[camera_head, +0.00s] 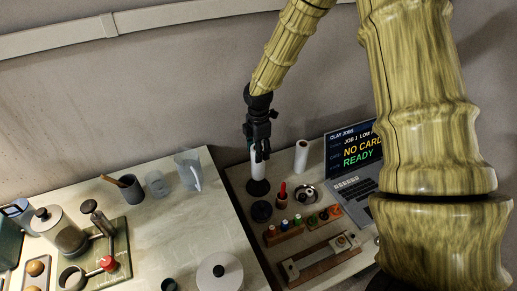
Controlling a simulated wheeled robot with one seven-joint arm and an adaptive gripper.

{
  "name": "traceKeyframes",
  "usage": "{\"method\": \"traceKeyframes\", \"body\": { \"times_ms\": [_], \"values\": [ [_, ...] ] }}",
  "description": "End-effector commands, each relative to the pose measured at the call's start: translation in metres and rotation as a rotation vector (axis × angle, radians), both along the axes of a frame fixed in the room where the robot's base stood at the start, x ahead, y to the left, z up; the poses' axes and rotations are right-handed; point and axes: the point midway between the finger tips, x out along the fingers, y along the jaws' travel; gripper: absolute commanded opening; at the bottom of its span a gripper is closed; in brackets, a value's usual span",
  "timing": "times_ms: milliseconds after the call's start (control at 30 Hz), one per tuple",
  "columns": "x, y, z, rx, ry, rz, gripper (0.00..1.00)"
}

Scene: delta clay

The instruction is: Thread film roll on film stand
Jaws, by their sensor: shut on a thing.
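My gripper (259,152) is dark and points down over the back of the right-hand table. It is shut on a white upright cylinder, which looks like the film roll (257,172). Right below the roll is a round black base (258,188), which looks like the film stand. The roll's lower end appears at or just over this base. I cannot tell whether the roll is around a post or resting on the base. Any post is hidden by the roll and the fingers.
A second white roll (302,156) stands to the right. A black disc (261,211), a red-handled tool (282,196), a metal bowl (307,195) and a rack of coloured pots (299,224) lie in front. A laptop (356,150) stands at right. A jug (188,170) is on the left table.

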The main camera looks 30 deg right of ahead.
Motion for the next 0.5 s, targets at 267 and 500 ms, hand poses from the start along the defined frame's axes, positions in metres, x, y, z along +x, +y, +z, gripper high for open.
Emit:
{"method": "traceKeyframes", "body": {
  "times_ms": [267,500],
  "values": [
    [0.0000,0.0000,-0.0058,0.000,0.000,0.000,0.03],
    [0.0000,0.0000,-0.0061,0.000,0.000,0.000,0.03]
  ]
}}
